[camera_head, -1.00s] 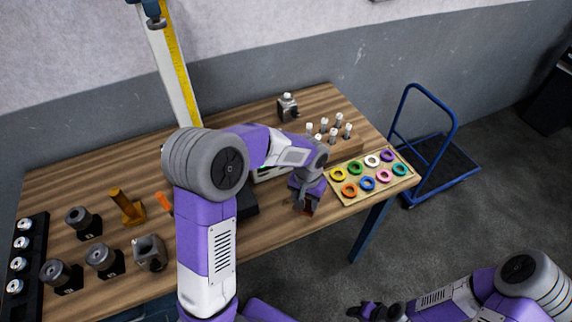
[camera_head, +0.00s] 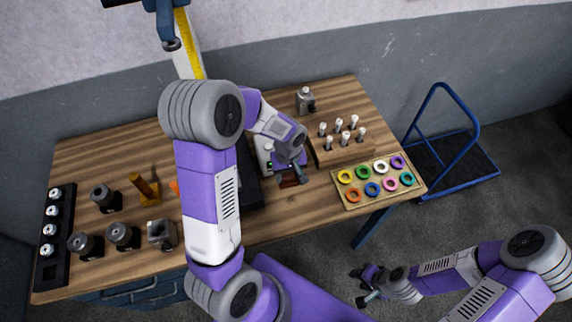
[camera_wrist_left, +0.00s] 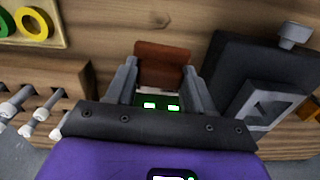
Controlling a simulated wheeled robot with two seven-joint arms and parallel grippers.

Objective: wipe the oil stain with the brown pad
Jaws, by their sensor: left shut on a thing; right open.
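My left gripper (camera_head: 290,173) is shut on the brown pad (camera_head: 288,183), over the wooden table right of a black device. The left wrist view shows the brown pad (camera_wrist_left: 162,62) between the two fingers of the left gripper (camera_wrist_left: 158,78). I cannot tell whether the pad touches the tabletop. No oil stain can be made out in either view; the arm and gripper cover part of the table. My right gripper (camera_head: 366,286) is open and empty, off the table's front right side, above the floor.
A tray of coloured rings (camera_head: 345,198) lies at the table's right end, with a wooden block of white-topped pegs (camera_head: 340,153) behind it. Several grey holders (camera_head: 122,235) and a black rack (camera_head: 55,240) stand at the left. A blue trolley (camera_head: 455,165) stands beyond.

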